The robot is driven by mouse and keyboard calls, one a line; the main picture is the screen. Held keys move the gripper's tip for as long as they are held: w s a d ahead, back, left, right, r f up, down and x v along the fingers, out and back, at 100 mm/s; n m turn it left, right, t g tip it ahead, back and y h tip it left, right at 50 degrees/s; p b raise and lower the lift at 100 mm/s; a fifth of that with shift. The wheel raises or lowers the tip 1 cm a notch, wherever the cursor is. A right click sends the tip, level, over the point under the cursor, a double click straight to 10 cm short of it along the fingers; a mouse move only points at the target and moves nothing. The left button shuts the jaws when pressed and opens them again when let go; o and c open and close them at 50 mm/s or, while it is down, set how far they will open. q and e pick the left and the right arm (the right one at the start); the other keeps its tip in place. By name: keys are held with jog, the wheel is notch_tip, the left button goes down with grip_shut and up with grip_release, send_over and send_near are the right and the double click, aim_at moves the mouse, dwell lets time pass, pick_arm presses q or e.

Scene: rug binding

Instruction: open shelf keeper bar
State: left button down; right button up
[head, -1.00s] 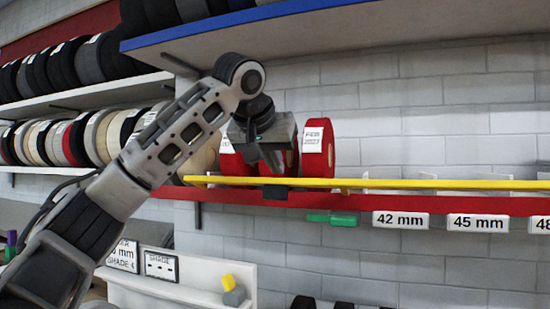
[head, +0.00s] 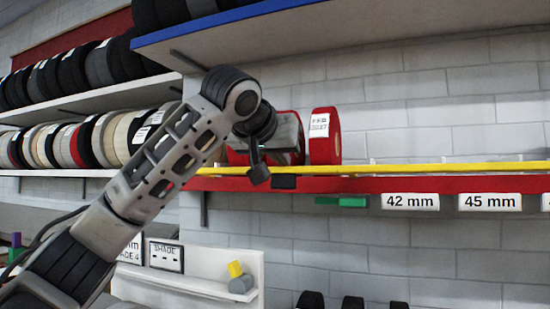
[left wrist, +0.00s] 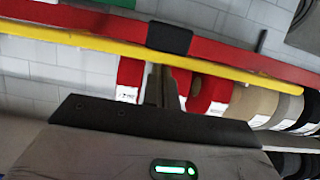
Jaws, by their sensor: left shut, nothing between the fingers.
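The keeper bar is a long yellow bar (head: 420,168) running along the front of a red-edged shelf (head: 345,185). It lies level across the reels' lower parts. A black block (head: 284,182) sits at the bar; it also shows in the left wrist view (left wrist: 169,38). My left gripper (head: 259,175) is shut and empty, just left of the black block in the head view. In the left wrist view its fingers (left wrist: 164,82) point toward the bar and block; whether they touch is unclear. My right gripper is not in view.
Red reels (head: 323,136) stand behind the bar. A green piece (head: 341,201) and white size labels such as 42 mm (head: 410,201) are on the shelf front. A blue-edged shelf (head: 235,22) overhangs above. More reels fill racks at left.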

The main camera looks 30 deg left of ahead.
pick_arm(q)
jog(key=shift+a+r, duration=0.1)
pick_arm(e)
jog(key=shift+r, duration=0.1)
